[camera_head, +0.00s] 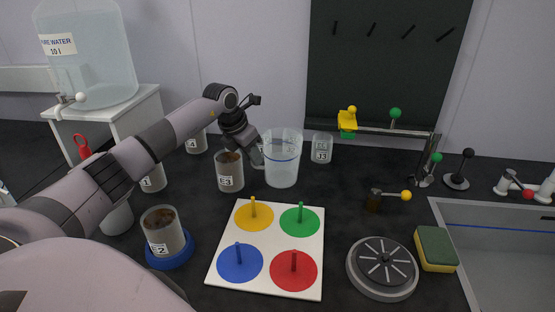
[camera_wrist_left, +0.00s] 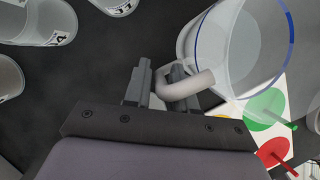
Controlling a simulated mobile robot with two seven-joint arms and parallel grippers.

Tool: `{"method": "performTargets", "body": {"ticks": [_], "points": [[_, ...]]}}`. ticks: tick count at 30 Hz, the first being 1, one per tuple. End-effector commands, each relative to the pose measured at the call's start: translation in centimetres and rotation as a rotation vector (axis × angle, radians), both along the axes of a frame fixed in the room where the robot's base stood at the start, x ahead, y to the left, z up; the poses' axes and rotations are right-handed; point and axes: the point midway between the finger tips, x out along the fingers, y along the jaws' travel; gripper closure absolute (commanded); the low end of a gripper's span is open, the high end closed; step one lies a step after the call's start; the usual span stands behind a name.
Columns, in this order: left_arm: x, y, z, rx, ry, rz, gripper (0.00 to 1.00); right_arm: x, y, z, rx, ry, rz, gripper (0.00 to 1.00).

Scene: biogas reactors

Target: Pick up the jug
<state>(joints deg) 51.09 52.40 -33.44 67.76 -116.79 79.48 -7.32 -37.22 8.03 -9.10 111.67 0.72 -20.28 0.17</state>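The jug (camera_head: 281,164) is clear, with a blue line around it, and stands upright on the dark worktop beyond the board. In the left wrist view the jug (camera_wrist_left: 240,45) fills the upper right, its pale handle (camera_wrist_left: 190,87) reaching down to the fingers. My left gripper (camera_head: 257,160) is at the left side of the jug, at its handle. In the wrist view the fingers of my left gripper (camera_wrist_left: 160,84) are close together, one on each side of the handle, with little gap. The finger contact is partly hidden by the handle. My right gripper is not in view.
A white board (camera_head: 228,281) with coloured knobbed discs lies in front of the jug. Container 3 (camera_head: 229,172) stands close to its left, and container J3 (camera_head: 322,148) close to its right. A grey round lid (camera_head: 382,268), sponge (camera_head: 435,249) and sink (camera_head: 510,263) are at right.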

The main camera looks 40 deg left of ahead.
Motion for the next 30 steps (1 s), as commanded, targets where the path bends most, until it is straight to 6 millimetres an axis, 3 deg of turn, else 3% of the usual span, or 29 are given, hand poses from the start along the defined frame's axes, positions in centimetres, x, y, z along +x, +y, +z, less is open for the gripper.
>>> {"method": "performTargets", "body": {"ticks": [8, 11, 23, 30], "points": [[0.2, 0.0, -0.4, 0.0, -0.001, 0.0, 0.75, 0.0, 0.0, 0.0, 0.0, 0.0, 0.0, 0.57], [0.2, 0.0, -0.4, 0.0, -0.001, 0.0, 1.0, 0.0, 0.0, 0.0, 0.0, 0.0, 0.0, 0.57], [0.2, 0.0, 0.0, -0.001, -0.006, 0.001, 1.0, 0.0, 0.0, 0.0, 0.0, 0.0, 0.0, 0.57], [0.3, 0.0, 2.0, -0.001, -0.009, 0.001, 1.0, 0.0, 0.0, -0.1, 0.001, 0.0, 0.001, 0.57]]}}
